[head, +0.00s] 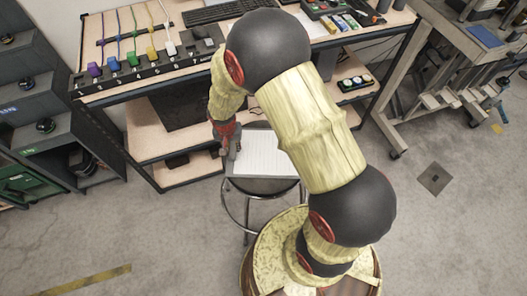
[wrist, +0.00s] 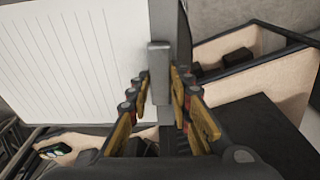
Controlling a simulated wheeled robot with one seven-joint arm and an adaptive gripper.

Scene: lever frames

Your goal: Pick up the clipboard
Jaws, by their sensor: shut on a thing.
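The clipboard (head: 265,156) carries white lined paper and shows over a round dark stool (head: 265,187) in the head view. I cannot tell whether it rests on the seat or hangs just above it. In the wrist view, the clipboard (wrist: 75,60) fills the upper left, with a grey strip and a grey clip-like piece along its right side. My gripper (head: 228,152) is at its left edge in the head view. In the wrist view my gripper (wrist: 160,84) has a finger on each side of that grey part and is shut on it. The exact contact is partly hidden.
A workbench (head: 205,148) with lower shelves stands close behind the stool. A row of coloured plugs on a black strip (head: 150,68) and a keyboard (head: 212,12) lie on its top. Dark storage bins (head: 45,125) stand at the left. Floor is clear at the lower left.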

